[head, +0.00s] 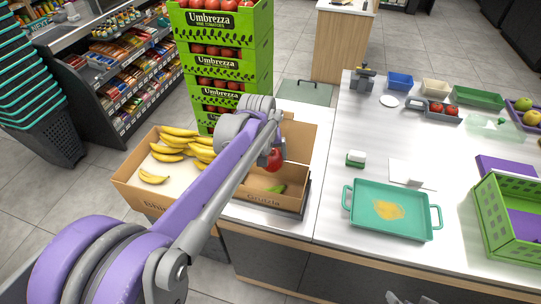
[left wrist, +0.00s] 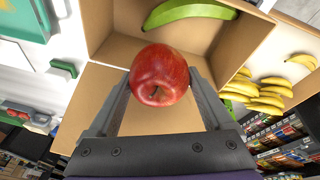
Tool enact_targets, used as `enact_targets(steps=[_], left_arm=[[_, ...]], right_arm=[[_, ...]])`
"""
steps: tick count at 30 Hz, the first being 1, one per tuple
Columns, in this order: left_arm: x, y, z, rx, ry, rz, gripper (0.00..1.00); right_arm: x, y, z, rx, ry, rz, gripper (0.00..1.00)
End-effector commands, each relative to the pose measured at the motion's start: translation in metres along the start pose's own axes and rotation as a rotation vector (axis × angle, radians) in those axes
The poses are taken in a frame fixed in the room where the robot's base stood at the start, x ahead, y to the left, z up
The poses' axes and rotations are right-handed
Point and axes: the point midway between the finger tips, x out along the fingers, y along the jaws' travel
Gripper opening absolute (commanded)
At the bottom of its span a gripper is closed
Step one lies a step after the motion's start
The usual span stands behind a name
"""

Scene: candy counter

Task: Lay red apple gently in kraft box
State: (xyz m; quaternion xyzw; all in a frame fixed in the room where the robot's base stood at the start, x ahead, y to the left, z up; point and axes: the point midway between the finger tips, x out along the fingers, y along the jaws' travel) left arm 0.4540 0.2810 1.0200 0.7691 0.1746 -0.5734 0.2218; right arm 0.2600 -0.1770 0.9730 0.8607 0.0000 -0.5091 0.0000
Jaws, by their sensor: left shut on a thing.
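The red apple (left wrist: 159,76) is between the two fingers of my left gripper (left wrist: 163,85) in the left wrist view. The gripper is shut on it. In the head view the apple (head: 274,159) shows at the end of my left arm, by the kraft box (head: 262,199). The box is open and stands on the counter. A green, curved, banana-like fruit (left wrist: 190,12) lies in the box and also shows in the head view (head: 276,188). The apple appears above the box opening, near an open flap. My right gripper is not clearly visible.
A carton of yellow bananas (head: 153,178) stands left of the kraft box. Stacked green tomato crates (head: 222,68) rise behind. A teal tray (head: 392,211) and a green crate (head: 510,220) sit to the right. The counter (head: 330,190) is bare between box and tray.

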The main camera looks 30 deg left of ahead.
Motion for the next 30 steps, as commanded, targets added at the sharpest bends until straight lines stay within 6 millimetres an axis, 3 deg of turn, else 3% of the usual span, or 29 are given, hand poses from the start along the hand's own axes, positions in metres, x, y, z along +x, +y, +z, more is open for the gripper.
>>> enact_targets(steps=[30], left_arm=[[0.013,-0.002,0.004,0.000,0.000,0.000,0.56]], right_arm=[[0.007,0.000,0.009,0.000,-0.009,0.000,0.93]])
